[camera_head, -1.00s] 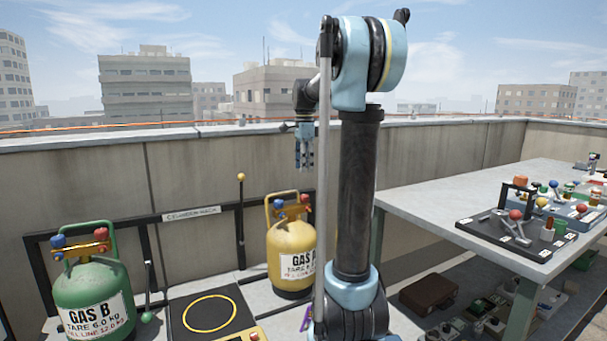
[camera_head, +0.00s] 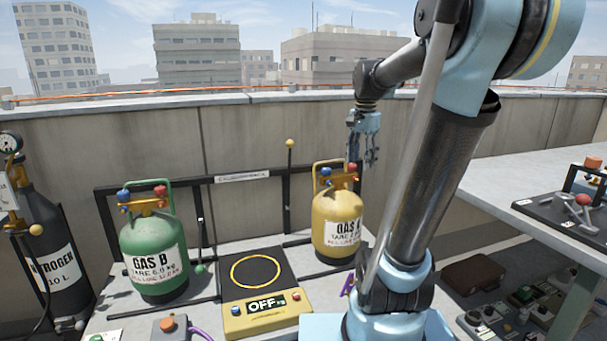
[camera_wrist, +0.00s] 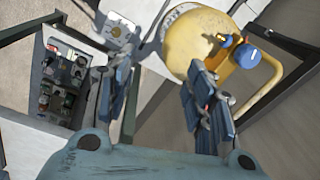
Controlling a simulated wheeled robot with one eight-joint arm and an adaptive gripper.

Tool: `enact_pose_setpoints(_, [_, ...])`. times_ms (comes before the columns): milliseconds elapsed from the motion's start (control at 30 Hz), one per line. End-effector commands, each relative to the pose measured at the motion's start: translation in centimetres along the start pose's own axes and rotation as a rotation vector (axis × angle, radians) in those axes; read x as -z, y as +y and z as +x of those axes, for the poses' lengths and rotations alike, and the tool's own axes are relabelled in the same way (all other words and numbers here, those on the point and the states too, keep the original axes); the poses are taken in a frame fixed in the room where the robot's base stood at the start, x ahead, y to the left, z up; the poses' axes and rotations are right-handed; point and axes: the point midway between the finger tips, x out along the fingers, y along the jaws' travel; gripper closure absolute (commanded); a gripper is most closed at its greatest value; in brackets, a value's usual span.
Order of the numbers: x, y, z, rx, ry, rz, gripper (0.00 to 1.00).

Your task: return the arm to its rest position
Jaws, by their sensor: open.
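My gripper (camera_head: 362,150) hangs from my raised arm, fingers pointing down, just above the top of the yellow GAS A cylinder (camera_head: 338,226) in the head view. In the wrist view my gripper (camera_wrist: 165,105) has its two fingers spread wide apart with nothing between them. The yellow cylinder (camera_wrist: 190,45) shows beyond the fingertips there, with its blue knob and handle near the right finger. I cannot tell whether the finger touches the handle.
A dark nitrogen cylinder (camera_head: 55,255) is at far left. A workbench (camera_head: 520,215) with fixtures lies right. The concrete parapet (camera_head: 250,140) runs behind.

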Motion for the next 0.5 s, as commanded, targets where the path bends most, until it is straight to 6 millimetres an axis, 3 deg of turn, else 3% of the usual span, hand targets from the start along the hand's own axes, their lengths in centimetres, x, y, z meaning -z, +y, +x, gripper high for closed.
enact_pose_setpoints(100, [-2.1,2.9,1.9,0.013,0.011,-0.122,0.51])
enact_pose_setpoints(500, [-8.2,11.3,9.4,0.044,0.059,-0.544,0.51])
